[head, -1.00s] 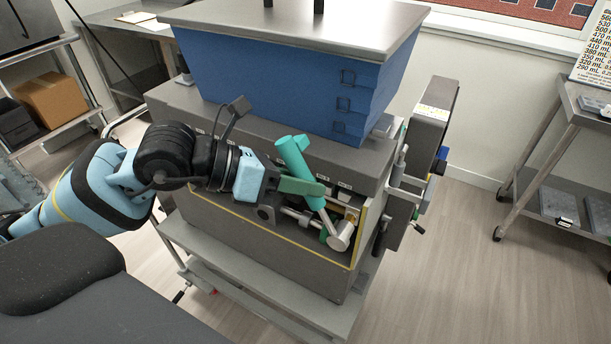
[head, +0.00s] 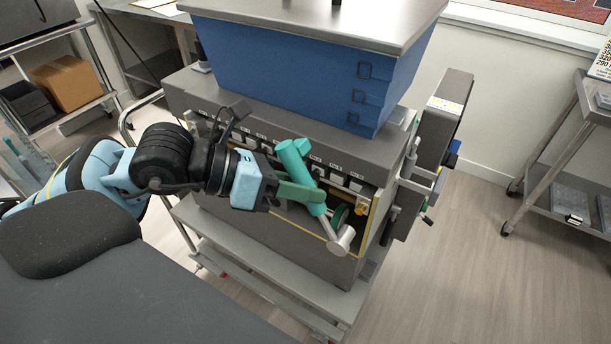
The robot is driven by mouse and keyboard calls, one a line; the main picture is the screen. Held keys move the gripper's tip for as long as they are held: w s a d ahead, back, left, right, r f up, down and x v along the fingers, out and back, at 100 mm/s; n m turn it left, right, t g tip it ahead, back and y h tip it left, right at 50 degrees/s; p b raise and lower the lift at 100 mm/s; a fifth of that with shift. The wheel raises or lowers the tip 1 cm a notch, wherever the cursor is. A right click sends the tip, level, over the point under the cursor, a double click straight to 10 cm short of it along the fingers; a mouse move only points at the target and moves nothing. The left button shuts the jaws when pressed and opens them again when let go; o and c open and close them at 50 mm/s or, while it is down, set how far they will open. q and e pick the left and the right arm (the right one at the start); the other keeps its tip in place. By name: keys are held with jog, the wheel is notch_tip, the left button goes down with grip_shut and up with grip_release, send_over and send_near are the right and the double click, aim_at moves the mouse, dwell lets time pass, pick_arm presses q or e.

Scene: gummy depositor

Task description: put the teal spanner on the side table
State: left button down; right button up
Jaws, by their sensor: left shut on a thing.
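The teal spanner (head: 294,158) has a thick teal handle and a round silver metal head at its lower end. My left gripper (head: 300,190) is shut on its handle. The spanner is tilted, handle end up and to the left, head down and to the right, in front of the depositor's open lower front. I cannot tell whether the head touches the machine. My right gripper is not in view. Which piece of furniture is the side table is not clear; a grey metal table (head: 596,112) stands at the right edge.
The grey depositor (head: 215,95) with a blue hopper (head: 300,70) fills the middle. A box-like unit (head: 440,115) juts from its right side. A shelf rack with a cardboard box (head: 68,82) stands at the left. The floor (head: 480,265) between machine and right table is clear.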

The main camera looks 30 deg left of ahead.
pick_arm(q)
jog(key=shift+s+r, duration=0.1)
jog(key=shift+s, duration=0.2)
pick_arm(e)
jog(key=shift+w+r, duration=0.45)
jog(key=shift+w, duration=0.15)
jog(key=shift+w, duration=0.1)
